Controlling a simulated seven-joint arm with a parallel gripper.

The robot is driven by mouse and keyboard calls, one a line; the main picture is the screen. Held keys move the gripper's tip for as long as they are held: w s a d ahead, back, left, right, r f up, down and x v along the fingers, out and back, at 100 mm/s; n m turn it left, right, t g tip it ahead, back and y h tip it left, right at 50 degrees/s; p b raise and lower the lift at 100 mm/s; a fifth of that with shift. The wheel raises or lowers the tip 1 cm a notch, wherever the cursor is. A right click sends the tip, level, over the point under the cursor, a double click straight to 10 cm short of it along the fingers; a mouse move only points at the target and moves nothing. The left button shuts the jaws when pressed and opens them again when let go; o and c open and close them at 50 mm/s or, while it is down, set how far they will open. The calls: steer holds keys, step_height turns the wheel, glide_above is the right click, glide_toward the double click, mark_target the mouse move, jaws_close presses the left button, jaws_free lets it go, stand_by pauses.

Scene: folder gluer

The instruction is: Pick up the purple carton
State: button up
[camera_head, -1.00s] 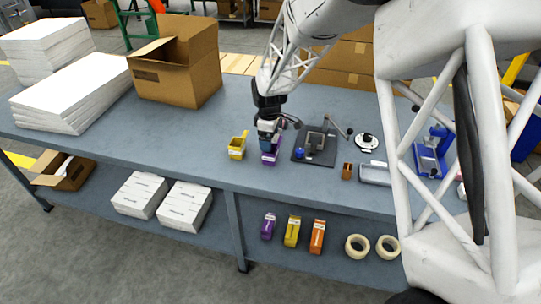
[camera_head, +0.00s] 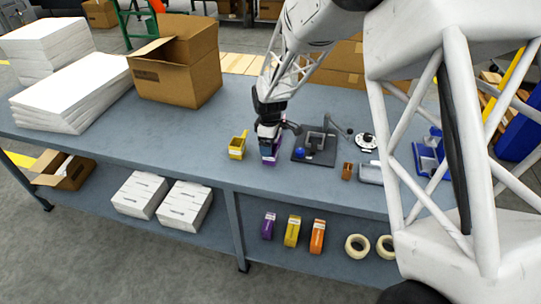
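The purple carton (camera_head: 271,160) stands on the blue-grey tabletop near its front edge, mostly hidden behind my gripper. My gripper (camera_head: 268,152) points down over it, with its fingers at the carton. Whether the fingers are open or closed on it is too small to tell. Another purple carton (camera_head: 268,226) stands on the lower shelf, well below my gripper.
A yellow carton (camera_head: 237,147) is just left of my gripper. A dark fixture (camera_head: 315,149) with a lever is close on the right, with a small orange-brown carton (camera_head: 347,171) beyond. A large cardboard box (camera_head: 178,75) stands at the back left.

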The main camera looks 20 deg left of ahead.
steer(key=shift+a+f, duration=0.1)
steer(key=shift+f, duration=2.5)
steer(key=c, duration=1)
steer(key=shift+r, duration=0.2)
steer(key=shift+r, duration=0.45)
steer(key=shift+s+d+r, duration=0.1)
steer(key=shift+s+r, duration=0.1)
steer(key=shift+r, duration=0.4)
steer(key=shift+s+d+r, duration=0.1)
steer(key=shift+s+r, duration=0.05)
steer(key=shift+r, duration=0.45)
steer(key=s+d, duration=0.2)
steer(key=s, duration=0.2)
steer(key=s+d+r, duration=0.1)
steer(key=s+d, duration=0.2)
steer(key=s, duration=0.2)
steer(key=s+d, duration=0.2)
steer(key=s, duration=0.2)
steer(key=shift+s+d+r, duration=0.15)
